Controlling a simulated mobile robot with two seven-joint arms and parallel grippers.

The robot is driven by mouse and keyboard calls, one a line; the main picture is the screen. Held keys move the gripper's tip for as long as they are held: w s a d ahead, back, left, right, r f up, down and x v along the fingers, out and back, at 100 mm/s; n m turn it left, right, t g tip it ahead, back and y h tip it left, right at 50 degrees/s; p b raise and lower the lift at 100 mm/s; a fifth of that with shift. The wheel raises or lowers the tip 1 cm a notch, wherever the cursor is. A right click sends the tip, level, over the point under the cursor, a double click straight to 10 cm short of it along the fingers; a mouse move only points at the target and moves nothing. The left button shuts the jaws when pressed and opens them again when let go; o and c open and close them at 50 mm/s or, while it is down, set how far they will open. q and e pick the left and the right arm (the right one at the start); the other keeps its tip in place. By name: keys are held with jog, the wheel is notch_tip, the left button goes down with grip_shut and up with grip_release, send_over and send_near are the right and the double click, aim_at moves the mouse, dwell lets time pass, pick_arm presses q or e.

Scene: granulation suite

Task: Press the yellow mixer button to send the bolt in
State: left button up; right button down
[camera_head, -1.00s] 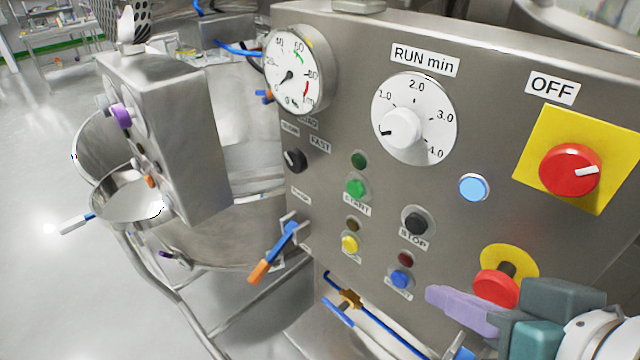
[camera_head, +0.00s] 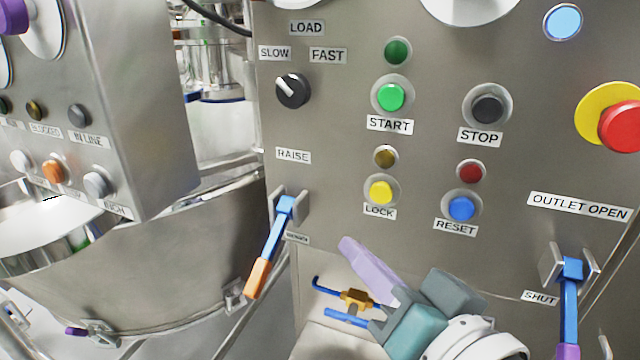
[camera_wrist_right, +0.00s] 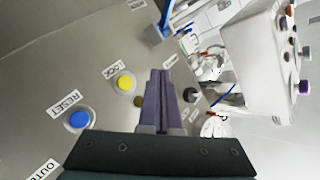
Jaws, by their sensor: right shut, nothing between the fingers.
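The yellow button (camera_head: 381,192) sits in a round grey collar on the steel panel, above a label reading LOCK. It also shows in the right wrist view (camera_wrist_right: 125,83), to the left of my fingers. My right gripper (camera_head: 347,243) is shut and empty, its purple fingers below and slightly left of the yellow button in the head view. In the right wrist view the closed fingers (camera_wrist_right: 160,75) appear beside the button, apart from it. I see no bolt that I can make out. My left gripper is not in view.
Close by are a blue RESET button (camera_head: 462,208), a green START button (camera_head: 390,97), a black STOP button (camera_head: 488,109) and a red emergency button (camera_head: 627,126). A blue lever with orange tip (camera_head: 271,246) juts out at left; another blue lever (camera_head: 570,300) stands at right.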

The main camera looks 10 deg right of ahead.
aim_at(381, 193)
jog(key=shift+d, duration=0.15)
jog(key=shift+w+d+b, duration=0.6)
jog(key=shift+w+d, duration=0.2)
jog(key=shift+w, duration=0.4)
jog(key=shift+w+d+b, duration=0.6)
jog(key=shift+w+d, duration=0.2)
jog(key=shift+w, duration=0.45)
jog(key=shift+w+d+b, duration=0.6)
jog(key=shift+w+d, duration=0.2)
jog(key=shift+w, duration=0.4)
jog(key=shift+w+d, duration=0.25)
jog(key=shift+w, duration=0.1)
